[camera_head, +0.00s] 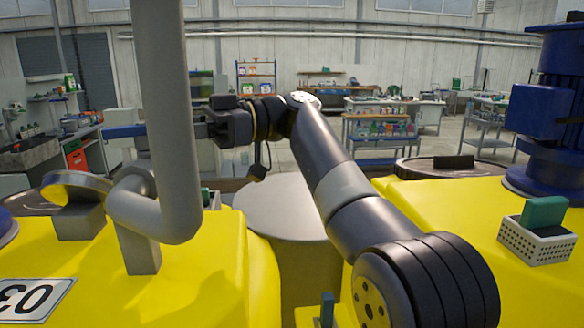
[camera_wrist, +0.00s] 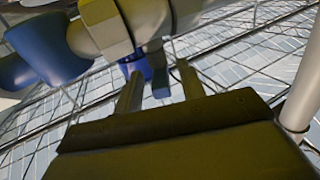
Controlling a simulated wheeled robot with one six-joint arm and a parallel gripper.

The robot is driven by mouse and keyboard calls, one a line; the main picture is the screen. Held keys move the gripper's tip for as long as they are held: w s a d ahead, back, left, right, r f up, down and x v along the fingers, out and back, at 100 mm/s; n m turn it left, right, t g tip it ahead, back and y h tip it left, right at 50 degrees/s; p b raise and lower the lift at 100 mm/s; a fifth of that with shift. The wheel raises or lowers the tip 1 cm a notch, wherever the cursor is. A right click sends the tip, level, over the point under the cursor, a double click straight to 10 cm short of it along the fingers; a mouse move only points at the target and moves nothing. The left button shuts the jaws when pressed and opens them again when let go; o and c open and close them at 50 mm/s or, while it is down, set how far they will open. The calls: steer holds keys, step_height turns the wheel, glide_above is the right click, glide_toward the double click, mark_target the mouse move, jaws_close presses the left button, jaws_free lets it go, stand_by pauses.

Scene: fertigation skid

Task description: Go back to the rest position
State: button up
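My arm reaches from the lower right up and away to the left in the head view. My gripper (camera_head: 197,123) is at its end, beside and partly behind an upright grey pipe (camera_head: 168,90), so its fingertips are partly hidden there. In the wrist view my gripper (camera_wrist: 159,82) shows two fingers standing apart, with nothing seen held between them. A blue and yellowish fitting (camera_wrist: 50,50) lies beyond the fingers. I cannot tell whether it touches them.
A yellow tank (camera_head: 200,270) with the grey pipe stands at left. Another yellow tank (camera_head: 450,215) at right carries a white basket (camera_head: 537,241) and a blue pump (camera_head: 545,110). A round grey lid (camera_head: 285,208) lies between them. Shelves and benches stand farther back.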

steer(key=v, duration=0.7)
glide_toward(104, 138)
steer(key=x, duration=0.5)
steer(key=shift+w+a+f, duration=0.2)
steer(key=shift+a+f, duration=0.05)
steer(key=shift+a, duration=0.15)
steer(key=m+t+y, duration=0.1)
steer(key=t, duration=0.1)
steer(key=shift+d+r+m+t+b, duration=0.1)
steer(key=shift+d+m+t+b, duration=0.05)
steer(key=shift+m+t+b, duration=0.15)
steer(key=shift+w+m+t+y, duration=0.1)
steer(key=shift+m+t+y, duration=0.2)
steer(key=shift+m+t, duration=0.5)
